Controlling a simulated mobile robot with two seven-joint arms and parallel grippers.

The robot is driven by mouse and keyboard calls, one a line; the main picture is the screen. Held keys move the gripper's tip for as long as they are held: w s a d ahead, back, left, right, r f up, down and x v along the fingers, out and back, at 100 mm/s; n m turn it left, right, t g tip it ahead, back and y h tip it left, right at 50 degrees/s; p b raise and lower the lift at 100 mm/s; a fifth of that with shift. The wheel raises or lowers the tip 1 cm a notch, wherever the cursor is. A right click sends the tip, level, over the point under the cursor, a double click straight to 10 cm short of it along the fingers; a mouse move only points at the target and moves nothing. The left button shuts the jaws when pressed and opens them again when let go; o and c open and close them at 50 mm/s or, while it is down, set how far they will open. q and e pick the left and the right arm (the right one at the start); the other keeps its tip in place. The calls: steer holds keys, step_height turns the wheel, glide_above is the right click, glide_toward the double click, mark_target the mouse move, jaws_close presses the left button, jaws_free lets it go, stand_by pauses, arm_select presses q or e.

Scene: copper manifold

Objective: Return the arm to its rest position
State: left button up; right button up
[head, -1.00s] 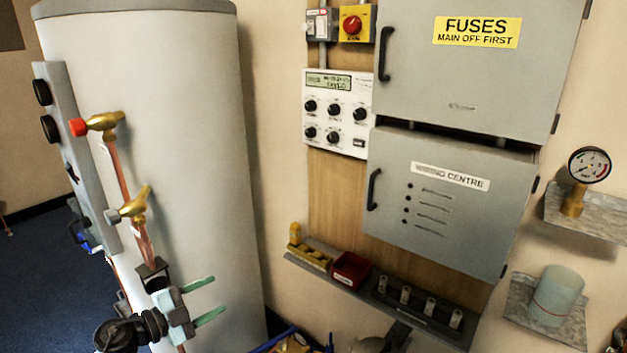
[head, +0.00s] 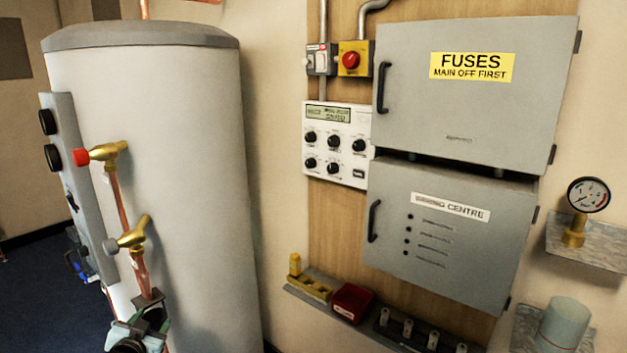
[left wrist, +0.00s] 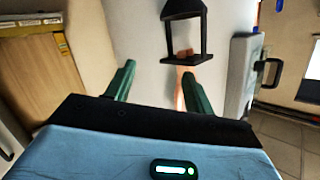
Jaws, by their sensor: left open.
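My left gripper (left wrist: 157,85) shows in the left wrist view with its two green fingers spread wide and nothing between their tips. In the head view only part of my left wrist and hand shows at the bottom left edge, in front of the white cylinder (head: 160,180). It is below the lower brass valve (head: 131,236) on the copper pipe (head: 119,200). A black bracket (left wrist: 187,30) and a short stretch of copper pipe (left wrist: 182,78) appear beyond the fingers in the left wrist view. I cannot tell whether the hand touches the pipe. My right gripper is not in view.
The grey fuse box (head: 470,110) and wiring centre box (head: 450,235) hang on the right. A shelf (head: 365,325) below carries a yellow holder (head: 310,288) and a red bin (head: 352,302). A pressure gauge (head: 588,195) stands on a side shelf at the right.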

arm_select(q)
steer(key=s+d+f+g+h, duration=0.1)
steer(key=s+d+f+g, duration=0.1)
steer(key=s+d+f, duration=0.55)
steer(key=s+d+f+g+h, duration=0.1)
steer(key=s+d+f, duration=0.2)
steer(key=s+f, duration=0.85)
steer(key=s+d+g, duration=0.1)
steer(key=s+d, duration=0.3)
steer(key=s, duration=0.9)
steer(key=s+d+f+n+g+h, duration=0.1)
steer(key=s+d, duration=0.3)
steer(key=s, duration=0.9)
steer(key=shift+s+f+g+h, duration=0.2)
steer(key=shift+g+h, duration=0.1)
steer(key=shift+g, duration=0.4)
